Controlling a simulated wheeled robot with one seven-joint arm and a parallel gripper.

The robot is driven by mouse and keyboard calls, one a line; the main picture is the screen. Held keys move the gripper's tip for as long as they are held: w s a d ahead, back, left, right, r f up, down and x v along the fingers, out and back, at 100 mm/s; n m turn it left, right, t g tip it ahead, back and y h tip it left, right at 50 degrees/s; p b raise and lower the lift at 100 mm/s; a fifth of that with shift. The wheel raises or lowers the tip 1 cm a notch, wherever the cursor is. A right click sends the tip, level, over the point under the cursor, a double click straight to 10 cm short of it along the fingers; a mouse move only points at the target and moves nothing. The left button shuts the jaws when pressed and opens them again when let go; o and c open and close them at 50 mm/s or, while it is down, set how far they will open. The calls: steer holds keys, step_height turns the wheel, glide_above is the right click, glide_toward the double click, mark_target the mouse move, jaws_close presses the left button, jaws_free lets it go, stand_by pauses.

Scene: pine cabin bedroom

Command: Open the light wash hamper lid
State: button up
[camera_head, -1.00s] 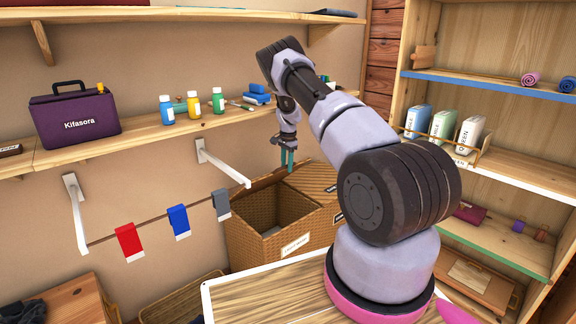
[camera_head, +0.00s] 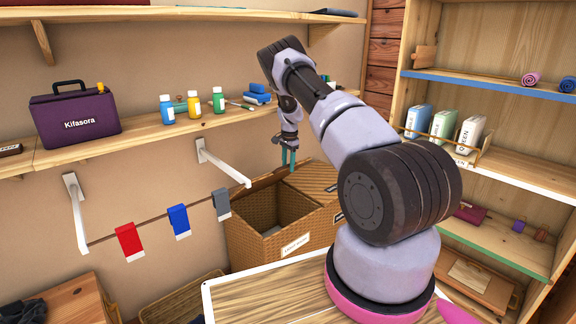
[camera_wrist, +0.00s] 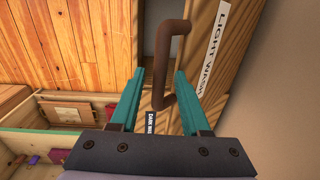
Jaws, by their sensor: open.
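The wicker light wash hamper (camera_head: 262,222) stands below the wall shelf, its left compartment open with the inside showing. Its lid (camera_head: 268,180) stands raised at the back, near the wall. In the wrist view the wooden lid (camera_wrist: 186,85) carries a "LIGHT WASH" label and a brown bar handle (camera_wrist: 164,65). My gripper (camera_head: 288,158) is open at the raised lid's upper edge. In the wrist view my gripper (camera_wrist: 160,75) has its teal fingers apart, one on each side of the handle. Whether a finger touches the handle I cannot tell.
The right compartment's lid (camera_head: 314,180) is closed beside the opening. A shelf (camera_head: 140,133) with bottles and a purple case (camera_head: 75,118) runs along the wall. A rail with red, blue and grey cloths hangs at left. A shelving unit (camera_head: 500,180) stands at right.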

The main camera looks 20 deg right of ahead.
step_height(320, 180, up, 11)
steer(key=shift+s, duration=0.3)
steer(key=shift+d+f, duration=0.1)
